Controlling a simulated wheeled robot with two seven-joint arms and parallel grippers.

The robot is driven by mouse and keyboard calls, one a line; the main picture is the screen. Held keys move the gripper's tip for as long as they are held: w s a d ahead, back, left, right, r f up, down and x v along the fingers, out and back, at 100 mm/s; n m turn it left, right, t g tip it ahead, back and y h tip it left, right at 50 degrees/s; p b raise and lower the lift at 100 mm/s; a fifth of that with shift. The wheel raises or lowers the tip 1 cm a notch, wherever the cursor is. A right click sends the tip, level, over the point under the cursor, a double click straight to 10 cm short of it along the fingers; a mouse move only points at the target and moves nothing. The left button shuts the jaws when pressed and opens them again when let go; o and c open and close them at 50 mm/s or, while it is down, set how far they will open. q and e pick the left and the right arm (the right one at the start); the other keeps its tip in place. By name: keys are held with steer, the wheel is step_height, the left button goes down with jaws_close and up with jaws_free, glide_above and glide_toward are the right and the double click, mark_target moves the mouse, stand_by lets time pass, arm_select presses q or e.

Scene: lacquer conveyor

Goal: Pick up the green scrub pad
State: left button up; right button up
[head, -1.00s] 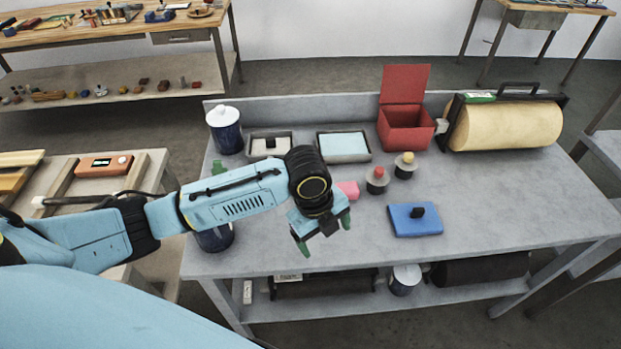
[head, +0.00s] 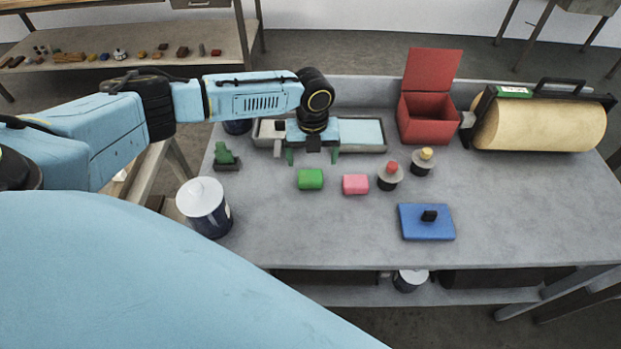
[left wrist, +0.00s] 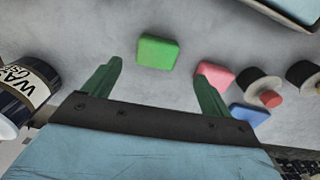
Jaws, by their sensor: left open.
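The green scrub pad (head: 310,179) is a small green block lying on the grey table, just left of the pink block. My left gripper (head: 312,158) is open and empty; in the head view it appears just behind the pad, above the table. In the left wrist view the pad (left wrist: 158,52) lies past the fingertips, roughly between the two green fingers (left wrist: 158,75), and nothing touches it. My right gripper is not in view.
A pink block (head: 356,184) lies close right of the pad, then a red-topped knob (head: 390,177) and a yellow-topped one (head: 423,161). A white-lidded jar (head: 203,208) stands at the left edge. A blue plate (head: 427,222) lies at front right. The table's front middle is clear.

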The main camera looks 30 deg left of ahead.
mark_target(310, 175)
arm_select(q)
steer(key=f, duration=0.6)
steer(key=shift+s+a, duration=0.15)
steer(key=shift+s, duration=0.05)
steer(key=shift+r, duration=0.1)
steer(key=c, duration=1.1)
steer(key=shift+o, duration=0.2)
step_height(310, 175, up, 10)
steer(key=shift+p, duration=0.3)
